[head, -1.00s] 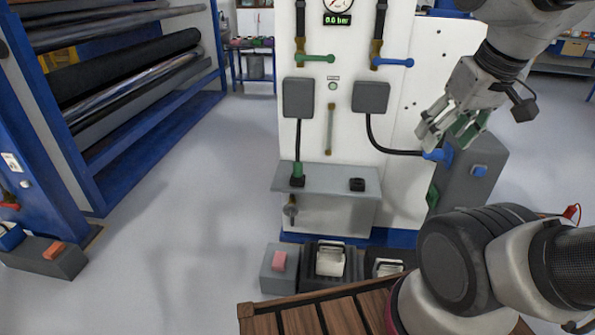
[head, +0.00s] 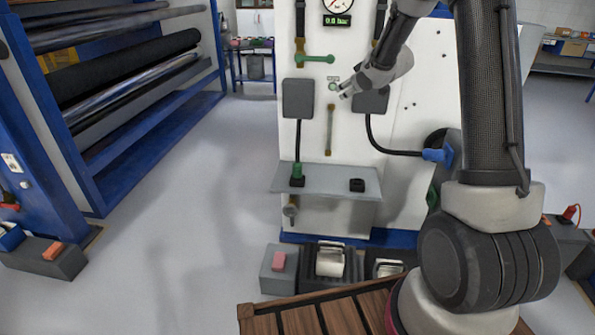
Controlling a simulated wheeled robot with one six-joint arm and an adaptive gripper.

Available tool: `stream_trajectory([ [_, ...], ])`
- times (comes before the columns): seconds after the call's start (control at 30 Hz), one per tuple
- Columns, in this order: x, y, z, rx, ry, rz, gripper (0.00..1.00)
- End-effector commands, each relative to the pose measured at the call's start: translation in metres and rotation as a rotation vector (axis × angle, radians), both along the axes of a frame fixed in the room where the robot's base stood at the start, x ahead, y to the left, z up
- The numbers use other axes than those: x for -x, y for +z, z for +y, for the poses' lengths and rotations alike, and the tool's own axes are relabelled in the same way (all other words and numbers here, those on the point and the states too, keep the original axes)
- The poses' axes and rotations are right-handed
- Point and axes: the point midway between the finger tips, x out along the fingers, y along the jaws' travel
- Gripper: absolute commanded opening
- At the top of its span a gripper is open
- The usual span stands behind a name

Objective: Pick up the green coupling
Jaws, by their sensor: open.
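The green coupling (head: 297,171) stands upright at the left end of the grey metal shelf (head: 328,181), at the lower end of a black hose from the left dark box. My gripper (head: 345,91) is in front of the white panel, above and right of the green coupling and well apart from it. Its fingers point left and look small; they are open, with nothing seen between them. My arm hides part of the panel's right side.
A blue coupling (head: 437,155) on a second hose sits at the panel's right. An empty black socket (head: 357,185) is on the shelf's right end. Green valve handle (head: 316,58) and dark boxes (head: 298,98) stick out from the panel.

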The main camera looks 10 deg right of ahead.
Motion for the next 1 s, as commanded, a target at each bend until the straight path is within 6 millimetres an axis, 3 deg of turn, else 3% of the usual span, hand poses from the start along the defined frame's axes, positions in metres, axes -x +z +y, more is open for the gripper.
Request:
stream_trajectory([
  [0.03,-0.019,-0.031,0.005,-0.016,0.045,-0.016,0.60],
  [0.1,-0.041,-0.065,0.017,-0.049,0.118,-0.058,0.60],
  [0.23,-0.065,-0.136,0.042,-0.136,0.254,-0.129,0.60],
  [0.37,-0.065,-0.208,0.069,-0.259,0.381,-0.198,0.60],
  [0.5,-0.043,-0.275,0.092,-0.408,0.489,-0.262,0.60],
  [0.6,-0.025,-0.305,0.104,-0.496,0.537,-0.298,0.60],
  [0.7,-0.012,-0.321,0.110,-0.550,0.564,-0.321,0.60],
  [0.83,-0.008,-0.328,0.115,-0.577,0.577,-0.333,0.60],
  [1.0,-0.021,-0.328,0.131,-0.579,0.579,-0.333,0.60],
])
